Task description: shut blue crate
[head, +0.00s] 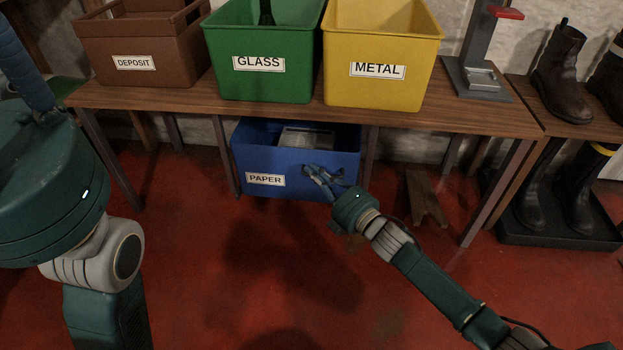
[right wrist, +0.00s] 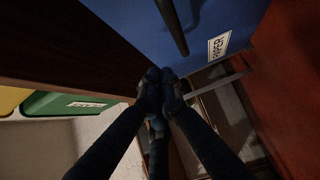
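The blue crate (head: 300,188), labelled PAPER, hangs under the table in the head view. It stands out far enough that its open top and a grey, box-like thing inside show. My right gripper (head: 320,180) is in front of the right part of its front face; contact cannot be told. In the right wrist view the blue crate (right wrist: 230,18) fills the top, with a dark bar-like handle. The fingertips of my right gripper (right wrist: 162,78) are together, with nothing seen between them.
The wooden table (head: 460,112) carries a brown DEPOSIT crate (head: 145,55), a green GLASS bin (head: 262,80), a yellow METAL bin (head: 383,85) and a grey stand (head: 478,75). Boots (head: 560,80) stand at the right. Red floor lies open in front.

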